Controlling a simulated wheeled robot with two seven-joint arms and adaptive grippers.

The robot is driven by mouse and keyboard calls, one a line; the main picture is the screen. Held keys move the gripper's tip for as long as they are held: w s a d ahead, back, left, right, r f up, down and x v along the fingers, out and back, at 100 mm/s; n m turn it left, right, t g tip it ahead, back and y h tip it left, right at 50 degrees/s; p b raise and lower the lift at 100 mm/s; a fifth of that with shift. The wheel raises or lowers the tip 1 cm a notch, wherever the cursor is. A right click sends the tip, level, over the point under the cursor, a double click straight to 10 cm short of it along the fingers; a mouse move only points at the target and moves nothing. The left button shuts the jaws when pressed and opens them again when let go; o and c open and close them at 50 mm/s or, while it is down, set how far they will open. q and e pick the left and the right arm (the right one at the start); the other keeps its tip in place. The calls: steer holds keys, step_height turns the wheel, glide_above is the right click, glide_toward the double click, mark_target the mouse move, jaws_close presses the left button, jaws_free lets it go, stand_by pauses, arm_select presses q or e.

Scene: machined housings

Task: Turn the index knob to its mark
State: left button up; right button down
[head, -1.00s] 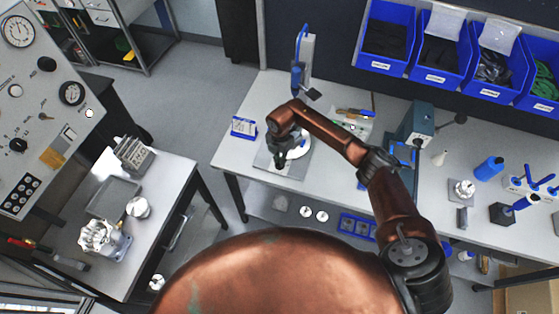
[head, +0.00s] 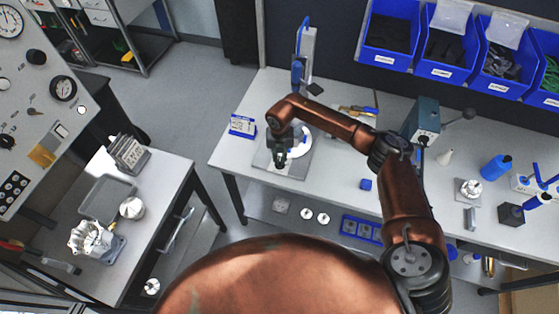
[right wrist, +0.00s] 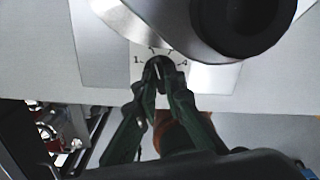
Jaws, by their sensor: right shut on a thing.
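The index knob (right wrist: 158,74) is small and dark with a light line on it. It sits at the edge of a pale base plate (right wrist: 100,72), by a printed scale with 1 at its left and 4 at its right. My right gripper (right wrist: 158,62) has its dark green fingers closed around the knob in the right wrist view. In the head view the right gripper (head: 279,160) reaches down over the plate (head: 296,169) on the bench and hides the knob. My left gripper is in neither view.
A large round part with a black centre (right wrist: 240,20) overhangs the plate close to the fingers. A blue-framed card (head: 242,126) stands left of the plate. A blue upright fixture (head: 301,50) stands behind. A grey-green machine (head: 421,120) stands right. Bench front is mostly clear.

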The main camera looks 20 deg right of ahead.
mark_target(280, 161)
steer(key=shift+n, duration=0.4)
steer(key=shift+r, duration=0.1)
steer(key=c, duration=2)
jaws_free()
step_height(280, 161, up, 12)
steer(key=shift+f, duration=0.1)
